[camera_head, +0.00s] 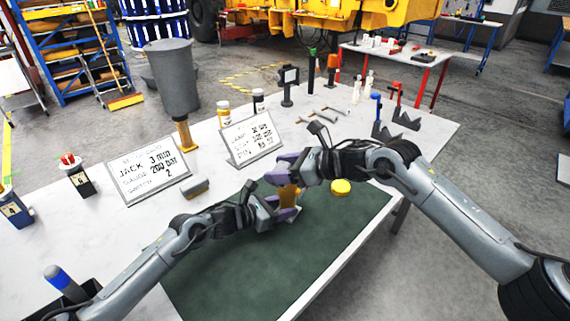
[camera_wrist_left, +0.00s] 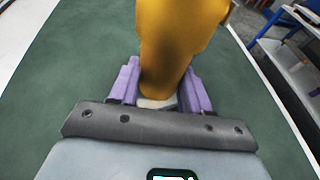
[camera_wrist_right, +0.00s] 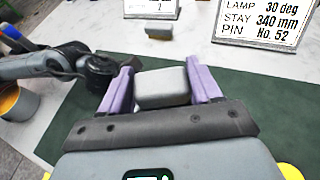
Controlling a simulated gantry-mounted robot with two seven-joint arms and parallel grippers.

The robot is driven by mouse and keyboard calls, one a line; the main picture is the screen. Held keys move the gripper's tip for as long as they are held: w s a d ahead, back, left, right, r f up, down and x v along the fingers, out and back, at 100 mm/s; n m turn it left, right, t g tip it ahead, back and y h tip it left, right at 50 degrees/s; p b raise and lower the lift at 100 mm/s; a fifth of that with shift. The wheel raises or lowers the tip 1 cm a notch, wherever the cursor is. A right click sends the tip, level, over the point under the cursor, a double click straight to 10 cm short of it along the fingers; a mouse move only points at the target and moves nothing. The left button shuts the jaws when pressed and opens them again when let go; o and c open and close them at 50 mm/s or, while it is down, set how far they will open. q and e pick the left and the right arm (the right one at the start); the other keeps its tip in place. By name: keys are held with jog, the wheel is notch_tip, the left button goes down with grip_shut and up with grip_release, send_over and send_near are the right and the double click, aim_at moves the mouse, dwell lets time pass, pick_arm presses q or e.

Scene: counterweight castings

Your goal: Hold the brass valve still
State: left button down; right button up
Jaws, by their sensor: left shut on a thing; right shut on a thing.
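The brass valve (camera_head: 289,193) shows between my two grippers above the green mat, mostly hidden by them. In the left wrist view its gold body (camera_wrist_left: 178,45) stands large between the purple fingers, with a pale grey part at its lower end. My left gripper (camera_head: 287,212) is shut on the valve. My right gripper (camera_head: 283,170) is just above, shut on a pale grey block (camera_wrist_right: 162,88), seen between its fingers in the right wrist view. Whether that block is joined to the valve cannot be told.
The green mat (camera_head: 240,275) covers the table's front. A yellow disc (camera_head: 340,187) lies right of the grippers. Two lettered cards, one on the left (camera_head: 150,172) and one in the middle (camera_head: 251,137), stand behind with a grey block (camera_head: 195,188). Loose tools (camera_head: 335,112) lie farther back.

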jog(key=shift+s+a+f, duration=0.1)
jog(key=shift+s+a, duration=0.05)
jog(key=shift+s, duration=0.1)
jog(key=shift+r, duration=3.05)
jog(key=shift+r, duration=1.5)
pick_arm(q)
jog(key=shift+c, duration=2.2)
grip_release()
